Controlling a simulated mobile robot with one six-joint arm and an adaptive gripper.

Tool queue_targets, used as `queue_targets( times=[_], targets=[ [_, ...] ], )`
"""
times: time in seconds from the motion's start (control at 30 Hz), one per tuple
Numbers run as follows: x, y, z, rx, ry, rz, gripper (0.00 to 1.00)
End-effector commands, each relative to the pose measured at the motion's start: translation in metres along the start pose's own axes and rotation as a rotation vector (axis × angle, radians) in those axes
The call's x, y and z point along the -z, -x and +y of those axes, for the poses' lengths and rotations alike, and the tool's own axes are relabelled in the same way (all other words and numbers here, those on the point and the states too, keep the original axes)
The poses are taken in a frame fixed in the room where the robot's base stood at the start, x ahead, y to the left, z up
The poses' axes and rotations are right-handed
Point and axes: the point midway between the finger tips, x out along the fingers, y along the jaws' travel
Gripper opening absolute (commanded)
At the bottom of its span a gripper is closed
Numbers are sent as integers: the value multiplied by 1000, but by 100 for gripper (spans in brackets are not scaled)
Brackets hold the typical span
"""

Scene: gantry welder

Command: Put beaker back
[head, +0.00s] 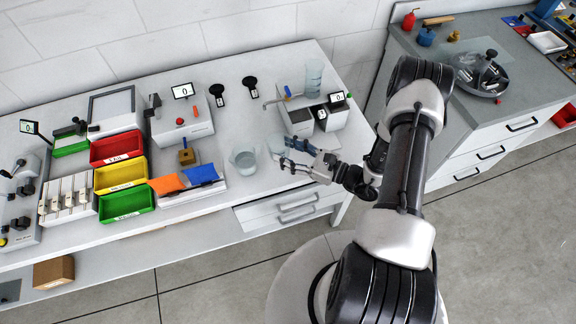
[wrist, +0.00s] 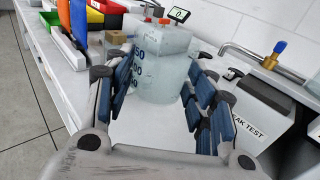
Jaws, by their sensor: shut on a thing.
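My gripper (head: 284,154) is over the front right part of the white bench. It is shut on a clear beaker (head: 276,145), with a finger on each side of it. In the wrist view the beaker (wrist: 160,82) shows blue volume marks and sits between the blue-padded fingers (wrist: 156,98). A second clear beaker (head: 243,158) stands upright on the bench just left of the held one. I cannot tell whether the held beaker touches the bench top.
Right of the gripper is the leak test unit (head: 318,120) with a brass tap, also in the wrist view (wrist: 250,115); a clear cylinder (head: 314,77) stands behind. Left are an orange and blue pad (head: 186,181) and red, yellow and green bins (head: 122,174). Bare bench lies in front.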

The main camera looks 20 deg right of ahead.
Motion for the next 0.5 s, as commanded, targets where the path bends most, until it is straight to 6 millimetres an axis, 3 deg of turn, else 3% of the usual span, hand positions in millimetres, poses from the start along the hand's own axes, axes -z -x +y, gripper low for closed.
queue_targets(
  times=[0.1, 0.33, 0.5],
  targets=[
    [20, -1, 0, 0, 1, -1, 25],
    [36, -2, 0, 0, 1, 0, 25],
    [63, -3, 0, 0, 0, 0, 25]
  ],
)
